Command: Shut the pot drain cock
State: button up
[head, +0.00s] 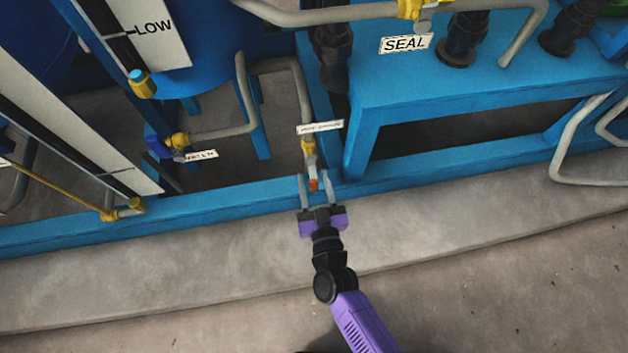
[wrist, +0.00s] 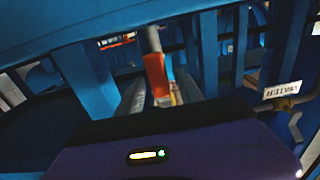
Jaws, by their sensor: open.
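A small brass cock (head: 309,148) sits at the lower end of a grey pipe, beside a white tag (head: 320,127) whose print is too small to read surely. Its pale lever with an orange-red tip (head: 314,184) points down toward me, roughly in line with the pipe. My gripper (head: 316,179) is open, with one finger on each side of the orange tip. In the wrist view the orange tip (wrist: 157,77) stands between the two grey fingers. I cannot tell whether either finger touches it.
A blue frame rail (head: 220,198) runs just behind my gripper. A blue-handled brass valve (head: 178,140) with a tag is to the left; the wrist view shows a WATER tag (wrist: 282,89). A blue bench (head: 440,90) with a SEAL sign (head: 405,44) stands right. The concrete plinth (head: 180,265) is clear.

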grip_shut()
dwell(1.4)
